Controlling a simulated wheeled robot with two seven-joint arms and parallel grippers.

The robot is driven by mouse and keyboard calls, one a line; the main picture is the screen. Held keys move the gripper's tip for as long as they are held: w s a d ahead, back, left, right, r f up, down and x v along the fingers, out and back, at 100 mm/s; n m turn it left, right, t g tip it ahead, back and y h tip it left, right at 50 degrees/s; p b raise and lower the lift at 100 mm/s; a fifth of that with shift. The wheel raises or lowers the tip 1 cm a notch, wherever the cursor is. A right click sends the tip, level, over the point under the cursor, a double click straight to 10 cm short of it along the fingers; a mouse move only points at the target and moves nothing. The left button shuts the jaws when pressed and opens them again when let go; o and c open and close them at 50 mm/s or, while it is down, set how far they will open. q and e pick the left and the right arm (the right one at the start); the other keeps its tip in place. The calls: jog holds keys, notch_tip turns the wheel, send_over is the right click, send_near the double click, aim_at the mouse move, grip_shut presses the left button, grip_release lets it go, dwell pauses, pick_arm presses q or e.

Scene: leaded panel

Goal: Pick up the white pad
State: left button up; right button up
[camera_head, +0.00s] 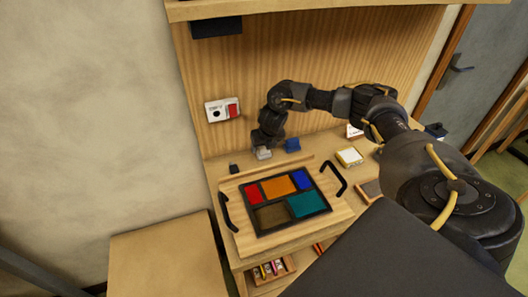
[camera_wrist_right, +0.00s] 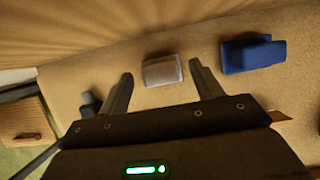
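A small whitish-grey pad (camera_wrist_right: 163,70) lies on the wooden worktop between and just beyond the fingertips of my right gripper (camera_wrist_right: 160,80) in the right wrist view. The fingers are apart with nothing held between them. In the head view my right gripper (camera_head: 267,141) points down over the back of the worktop, and the pale pad (camera_head: 264,154) shows partly beneath it. Whether a finger touches the pad cannot be told. My left gripper is not in view.
A blue block (camera_wrist_right: 252,54) lies right of the pad, also in the head view (camera_head: 292,145). A small dark object (camera_head: 233,169) lies left. In front is a board with a coloured panel (camera_head: 286,200) and black handles. A white-topped block (camera_head: 350,157) lies further right.

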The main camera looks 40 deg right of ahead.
jog(key=shift+w, duration=0.1)
jog(key=c, duration=1)
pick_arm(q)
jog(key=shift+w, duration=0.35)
